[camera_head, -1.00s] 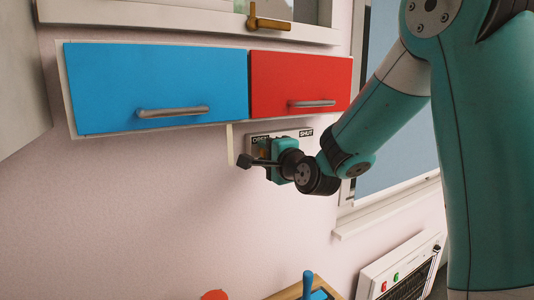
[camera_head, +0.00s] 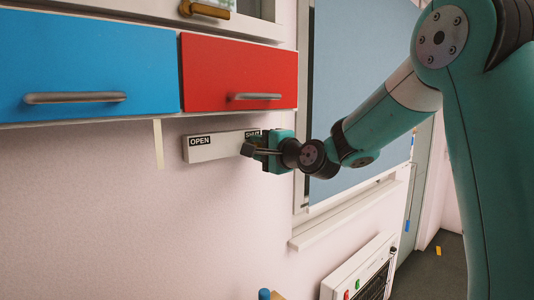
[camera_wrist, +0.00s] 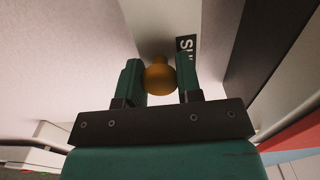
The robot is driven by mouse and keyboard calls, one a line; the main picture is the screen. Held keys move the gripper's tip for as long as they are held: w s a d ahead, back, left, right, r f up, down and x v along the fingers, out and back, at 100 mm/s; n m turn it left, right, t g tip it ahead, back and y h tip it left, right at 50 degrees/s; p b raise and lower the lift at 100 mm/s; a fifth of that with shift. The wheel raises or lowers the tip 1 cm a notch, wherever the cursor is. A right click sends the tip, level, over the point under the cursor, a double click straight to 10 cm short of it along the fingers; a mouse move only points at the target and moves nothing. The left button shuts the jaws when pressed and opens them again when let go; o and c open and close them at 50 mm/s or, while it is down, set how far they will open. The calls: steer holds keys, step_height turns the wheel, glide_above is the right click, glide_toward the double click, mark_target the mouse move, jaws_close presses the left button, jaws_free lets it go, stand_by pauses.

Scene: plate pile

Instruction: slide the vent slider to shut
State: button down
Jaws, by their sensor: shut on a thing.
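The vent slider is a white bar (camera_head: 214,148) on the pink wall under the drawers, with an OPEN label at its left end and a SHUT label at its right end. My gripper (camera_head: 262,150) is at the SHUT end and covers part of that label. In the wrist view my gripper (camera_wrist: 160,84) is shut on a round orange-brown slider knob (camera_wrist: 159,76), with a finger on each side. Part of the SHUT label (camera_wrist: 184,47) shows just right of the knob. The knob is hidden behind my gripper in the head view.
A blue drawer (camera_head: 80,65) and a red drawer (camera_head: 240,70) with metal handles hang just above the bar. A window with a blue pane (camera_head: 355,90) and a white sill (camera_head: 345,215) is to the right. A control panel (camera_head: 360,270) stands low right. The wall below is clear.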

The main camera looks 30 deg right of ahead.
steer(key=shift+d, duration=0.2)
steer(key=c, duration=0.8)
jaws_free()
steer(key=shift+d, duration=0.2)
steer(key=shift+a, duration=0.15)
steer(key=shift+b+v, duration=3.6)
steer(key=shift+v, duration=5.1)
steer(key=shift+a, duration=0.15)
